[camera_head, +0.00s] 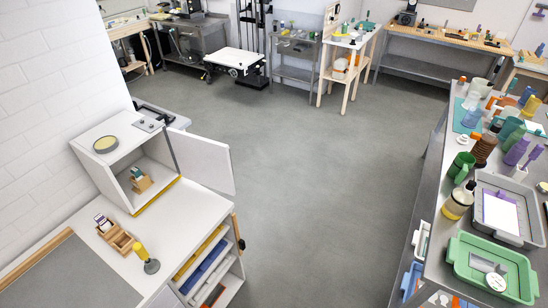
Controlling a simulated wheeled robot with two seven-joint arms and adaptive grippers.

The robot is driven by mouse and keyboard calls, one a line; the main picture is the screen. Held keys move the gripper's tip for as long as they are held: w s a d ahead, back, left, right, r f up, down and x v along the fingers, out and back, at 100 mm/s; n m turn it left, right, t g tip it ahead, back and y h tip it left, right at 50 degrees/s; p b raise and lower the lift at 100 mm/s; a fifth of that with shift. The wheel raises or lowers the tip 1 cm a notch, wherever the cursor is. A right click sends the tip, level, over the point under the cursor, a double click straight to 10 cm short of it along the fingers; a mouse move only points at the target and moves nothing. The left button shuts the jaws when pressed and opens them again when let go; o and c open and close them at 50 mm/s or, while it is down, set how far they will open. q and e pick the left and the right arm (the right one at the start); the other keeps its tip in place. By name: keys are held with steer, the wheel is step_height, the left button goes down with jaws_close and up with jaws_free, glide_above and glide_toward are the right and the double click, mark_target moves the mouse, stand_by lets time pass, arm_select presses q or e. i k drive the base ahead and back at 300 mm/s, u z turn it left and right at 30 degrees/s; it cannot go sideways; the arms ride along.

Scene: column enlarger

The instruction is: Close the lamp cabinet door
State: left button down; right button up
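The lamp cabinet (112,183) is a white box standing on a white counter against the left wall. Its white door (204,160) stands open, swung out to the right past the counter, with a dark strip along its hinge side. The open front shows a small wooden holder (140,184) with green and white items inside. A yellow strip (157,196) runs along the front bottom edge. Neither of my grippers is in view.
A round yellow-topped tin (105,144) sits on the cabinet. A wooden card box (118,239) and a yellow-handled tool (146,258) stand on the counter before it. Grey floor (310,200) is clear right of the door. A cluttered table (440,230) stands at right.

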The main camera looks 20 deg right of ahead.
mark_target(207, 162)
steer(key=z, duration=1.2)
steer(key=i, duration=3.15)
steer(key=u, duration=3.55)
steer(key=k, duration=0.1)
steer(key=u, duration=0.15)
steer(key=i, duration=0.85)
steer(key=z, duration=0.05)
